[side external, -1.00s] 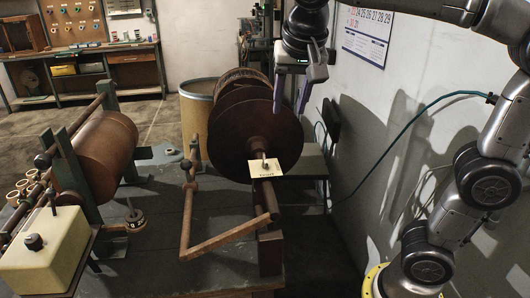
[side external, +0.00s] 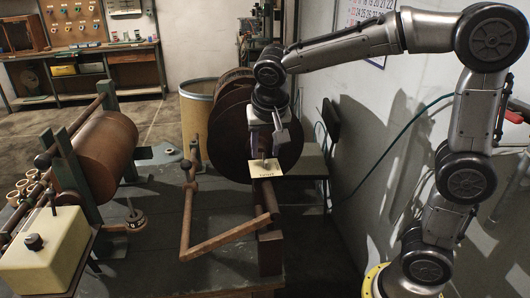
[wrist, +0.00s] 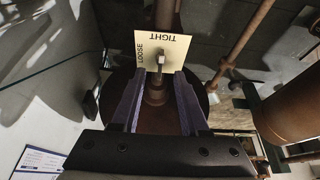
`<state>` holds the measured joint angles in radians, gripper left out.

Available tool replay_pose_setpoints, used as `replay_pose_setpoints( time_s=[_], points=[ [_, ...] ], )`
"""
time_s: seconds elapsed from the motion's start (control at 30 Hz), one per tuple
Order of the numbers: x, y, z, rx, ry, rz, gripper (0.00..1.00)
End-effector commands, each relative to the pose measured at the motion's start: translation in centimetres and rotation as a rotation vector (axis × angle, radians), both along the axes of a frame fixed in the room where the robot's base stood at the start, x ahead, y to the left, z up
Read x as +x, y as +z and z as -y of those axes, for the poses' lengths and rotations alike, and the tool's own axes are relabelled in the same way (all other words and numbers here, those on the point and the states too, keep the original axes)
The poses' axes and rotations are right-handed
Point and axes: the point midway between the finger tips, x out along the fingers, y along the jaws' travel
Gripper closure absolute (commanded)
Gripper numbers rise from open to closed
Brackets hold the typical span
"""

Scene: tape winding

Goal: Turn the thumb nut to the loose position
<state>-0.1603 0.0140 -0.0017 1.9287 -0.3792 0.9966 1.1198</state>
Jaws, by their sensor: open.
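The thumb nut (wrist: 161,61) is a small pale metal piece on the end of the reel's shaft, in front of a cream card (wrist: 178,58). The card reads TIGHT on one edge and LOOSE on an adjoining edge. In the wrist view the nut's long side appears to point toward TIGHT. My gripper (wrist: 160,74) is open, its two purple fingers on either side of the shaft just short of the nut, with gaps at both sides. In the side view my gripper (side external: 263,152) hangs just above the card (side external: 266,172), and the nut is mostly hidden.
The large brown reel (side external: 228,130) stands behind my gripper. A brown drum (side external: 103,145) and a cream box (side external: 45,258) are at the left. The wall is close on the right.

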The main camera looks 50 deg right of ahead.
Motion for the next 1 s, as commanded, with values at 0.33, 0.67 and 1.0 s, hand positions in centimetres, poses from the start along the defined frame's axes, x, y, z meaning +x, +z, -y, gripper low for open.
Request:
replay_pose_setpoints(
  time_s=[0.33,0.67,1.0],
  points=[
    [0.5,-1.8,0.5,0.001,-0.001,0.0,0.56],
    [0.5,-1.8,0.5,0.001,-0.001,0.0,0.83],
    [0.5,-1.7,0.5,0.001,-0.001,0.001,1.0]
  ],
)
